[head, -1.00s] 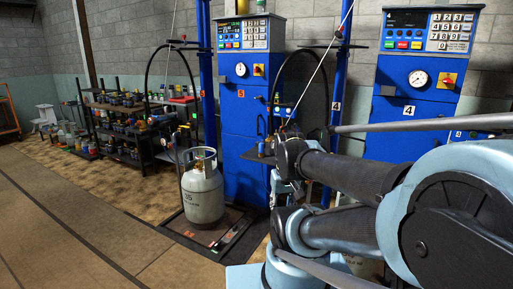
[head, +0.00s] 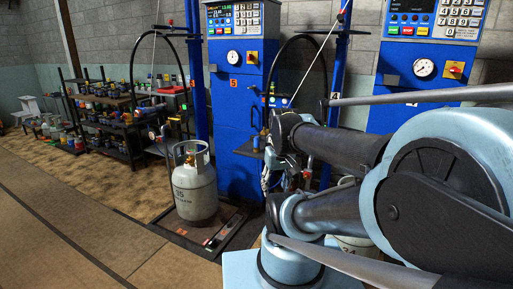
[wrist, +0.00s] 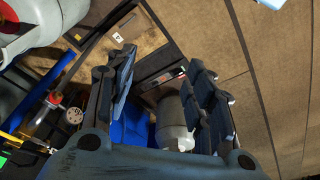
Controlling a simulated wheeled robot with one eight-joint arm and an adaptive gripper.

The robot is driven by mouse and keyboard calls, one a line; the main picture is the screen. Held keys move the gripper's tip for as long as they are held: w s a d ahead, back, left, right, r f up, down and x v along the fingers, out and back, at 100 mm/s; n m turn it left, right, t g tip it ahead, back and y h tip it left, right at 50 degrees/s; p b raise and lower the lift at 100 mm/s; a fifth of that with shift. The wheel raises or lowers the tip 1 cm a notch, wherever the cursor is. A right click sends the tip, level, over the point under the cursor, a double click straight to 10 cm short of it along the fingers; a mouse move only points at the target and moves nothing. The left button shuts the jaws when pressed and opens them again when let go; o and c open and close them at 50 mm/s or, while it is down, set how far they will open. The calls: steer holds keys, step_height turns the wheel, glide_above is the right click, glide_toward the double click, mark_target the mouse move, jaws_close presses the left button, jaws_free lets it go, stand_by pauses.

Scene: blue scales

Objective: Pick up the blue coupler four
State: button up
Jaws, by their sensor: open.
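I cannot pick out the blue coupler four for certain in either view. The station marked 4 is the blue cabinet (head: 412,75) at the right of the head view, partly hidden by my arm. In the head view my gripper (head: 270,178) is in front of the space between the two cabinets, partly hidden by my own arm links. In the wrist view my gripper (wrist: 162,78) is open, with two dark fingers spread and nothing held between them. A blue surface (wrist: 132,124) and a pale gas cylinder (wrist: 174,118) show beyond the fingers.
A grey gas cylinder (head: 195,190) stands on a floor scale before the blue cabinet marked 5 (head: 232,120). Blue posts and black hoses rise beside the cabinets. A shelf of small parts (head: 110,125) is at the left. The brown floor (head: 80,225) at front left is clear.

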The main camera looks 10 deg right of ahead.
steer(key=w+r+n+y, duration=0.1)
steer(key=w+r+n, duration=0.2)
steer(key=w+r, duration=0.5)
step_height(320, 180, up, 5)
steer(key=n+y, duration=0.2)
steer(key=n, duration=0.5)
glide_above(257, 143)
steer(key=s+d, duration=0.2)
steer(key=d, duration=0.3)
steer(key=x, duration=1.7)
steer(key=shift+w+a+r, duration=0.1)
steer(key=shift+w+r, duration=0.05)
steer(key=shift+w, duration=0.2)
jaws_close()
